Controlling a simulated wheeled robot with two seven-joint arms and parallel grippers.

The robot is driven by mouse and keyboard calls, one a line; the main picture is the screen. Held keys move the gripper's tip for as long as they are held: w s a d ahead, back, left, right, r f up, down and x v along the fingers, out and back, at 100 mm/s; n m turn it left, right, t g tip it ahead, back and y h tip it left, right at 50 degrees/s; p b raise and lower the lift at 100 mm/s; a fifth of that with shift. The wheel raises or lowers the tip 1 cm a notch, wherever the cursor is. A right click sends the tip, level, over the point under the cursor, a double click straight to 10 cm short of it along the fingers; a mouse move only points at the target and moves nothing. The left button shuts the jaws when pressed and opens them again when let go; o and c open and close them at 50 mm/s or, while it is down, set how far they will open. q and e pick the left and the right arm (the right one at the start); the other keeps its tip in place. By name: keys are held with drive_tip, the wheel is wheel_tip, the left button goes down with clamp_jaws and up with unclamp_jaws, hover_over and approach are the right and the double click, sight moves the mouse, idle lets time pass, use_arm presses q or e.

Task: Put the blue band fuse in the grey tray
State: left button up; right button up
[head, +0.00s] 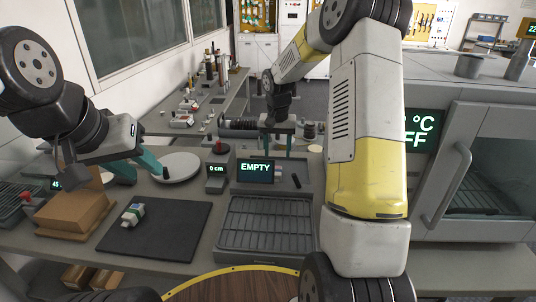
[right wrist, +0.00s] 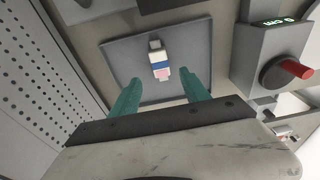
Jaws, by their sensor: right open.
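In the right wrist view a fuse with a white body, a blue band (right wrist: 160,63) and a pink end lies on a square grey plate (right wrist: 118,52). My right gripper (right wrist: 160,95) is open, its teal fingers apart with the fuse ahead between them and not gripped. In the head view the right gripper (head: 277,146) hangs behind the EMPTY display, and a small pale part (head: 278,171) shows beside that display, partly hidden. The grey tray (head: 224,240), ribbed inside, looks empty at the front middle. My left gripper (head: 136,167) is open and empty above the left of the table.
A small white and green block (head: 133,214) lies on a black mat (head: 165,238). A cardboard box (head: 72,215) stands at the left. A round white plate (head: 178,166) and a 0 cm device (head: 216,178) are behind. An oven (head: 485,170) stands right.

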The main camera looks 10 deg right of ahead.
drive_tip(key=s+a+r+n+t, duration=0.1)
drive_tip(key=s+r, duration=0.6)
drive_tip(key=r, duration=0.4)
drive_tip(key=s+a+r+n+t+y, duration=0.1)
drive_tip(key=s+r+t, duration=0.1)
drive_tip(key=s, duration=0.9)
drive_tip(key=s+a+r+n+t+y, duration=0.1)
drive_tip(key=s+r, duration=0.4)
drive_tip(key=s, duration=0.7)
drive_tip(key=shift+s+a+r+n+t+y, duration=0.2)
drive_tip(key=shift+s+a+n+t+y, duration=0.15)
drive_tip(key=shift+a, duration=0.2)
drive_tip(key=shift+w, duration=0.1)
